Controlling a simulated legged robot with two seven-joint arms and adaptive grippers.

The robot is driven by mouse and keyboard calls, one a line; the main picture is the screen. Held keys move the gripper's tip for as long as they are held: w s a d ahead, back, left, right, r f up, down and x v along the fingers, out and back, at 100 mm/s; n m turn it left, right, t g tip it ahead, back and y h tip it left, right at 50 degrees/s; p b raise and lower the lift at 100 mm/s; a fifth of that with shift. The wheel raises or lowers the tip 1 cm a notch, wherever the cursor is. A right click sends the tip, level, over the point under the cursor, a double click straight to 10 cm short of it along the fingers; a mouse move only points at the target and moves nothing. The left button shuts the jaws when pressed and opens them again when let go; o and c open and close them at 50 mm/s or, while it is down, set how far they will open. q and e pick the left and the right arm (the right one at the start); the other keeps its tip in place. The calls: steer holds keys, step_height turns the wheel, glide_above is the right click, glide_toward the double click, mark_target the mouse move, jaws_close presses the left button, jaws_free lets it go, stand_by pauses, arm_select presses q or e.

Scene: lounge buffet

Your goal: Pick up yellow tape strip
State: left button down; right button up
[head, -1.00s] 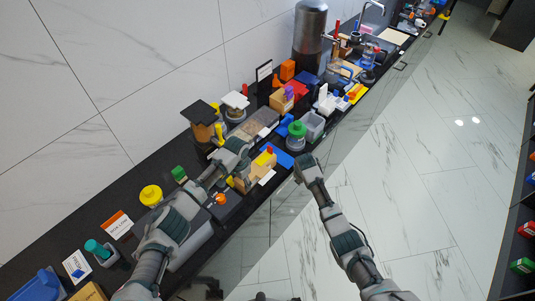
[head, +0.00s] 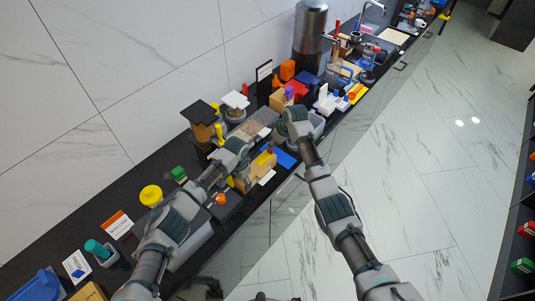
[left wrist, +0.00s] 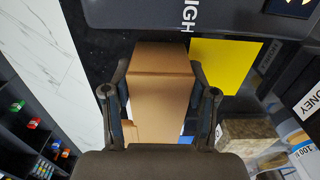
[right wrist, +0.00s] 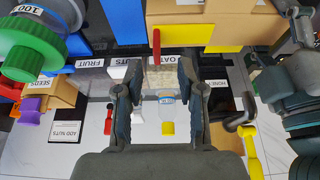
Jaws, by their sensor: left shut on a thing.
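A tan cardboard box (head: 259,173) stands at the counter's front edge. A yellow strip (head: 263,158) lies on its top; the strip also shows against the box in the right wrist view (right wrist: 225,37). My left gripper (left wrist: 165,115) is shut on the tan box (left wrist: 160,75), a finger on each side. A flat yellow patch (left wrist: 225,65) shows beside the box in the left wrist view; I cannot tell if it is the same strip. My right gripper (right wrist: 157,98) is open and empty, beyond the box in the head view.
A blue mat (head: 284,158) lies beside the box. A jar with a green lid (right wrist: 30,50) is close to my right gripper. A grey bin (head: 316,123), a wooden holder (head: 281,101) and a black-topped canister (head: 201,116) crowd the counter. The floor side is free.

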mark_target(264, 155)
steer(key=shift+w+d+x, duration=0.1)
steer(key=shift+x, duration=1.15)
steer(key=shift+w+d+x, duration=0.1)
steer(key=shift+w+x, duration=0.05)
steer(key=shift+x, duration=1.05)
jaws_close()
